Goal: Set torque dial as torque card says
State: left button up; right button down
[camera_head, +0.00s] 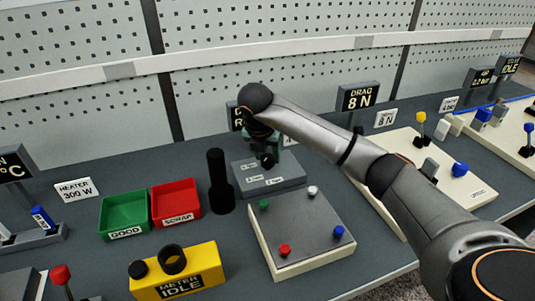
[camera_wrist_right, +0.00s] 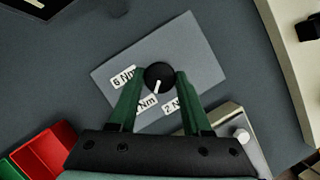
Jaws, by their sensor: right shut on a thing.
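The torque dial (camera_wrist_right: 160,72) is a round black knob with a white pointer on a grey plate (camera_wrist_right: 205,60). My right gripper (camera_wrist_right: 160,80) is shut on it, a green finger on each side; it also shows in the head view (camera_head: 267,152). Labels beside the dial read 6 Nm (camera_wrist_right: 123,78) and 2 Nm (camera_wrist_right: 172,104). A middle label (camera_wrist_right: 147,104) is partly covered; only "Nm" shows. The pointer aims down in the wrist view, slightly left, roughly at the middle label. I cannot make out a torque card; a dark sign (camera_head: 235,116) behind my arm is mostly hidden. My left gripper is out of view.
A black post (camera_head: 218,180) stands left of the plate. Green (camera_head: 123,213) and red (camera_head: 176,202) bins sit further left, a yellow IDLE meter (camera_head: 178,275) in front. A box with coloured pegs (camera_head: 300,222) is close in front. A DRAG 8 N sign (camera_head: 358,97) stands behind.

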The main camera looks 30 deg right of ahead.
jog(key=shift+w+m+g, duration=0.1)
jog(key=shift+m+g, duration=0.2)
jog(key=shift+m, duration=0.7)
jog(key=shift+c, duration=1.7)
grip_release()
jog(key=shift+a+r, duration=0.2)
jog(key=shift+r, duration=0.3)
jog(key=p+v, duration=0.2)
jog(key=v, duration=0.9)
jog(key=shift+a+r+p, duration=0.2)
jog(key=shift+r+p, duration=0.05)
jog(key=shift+p, duration=0.1)
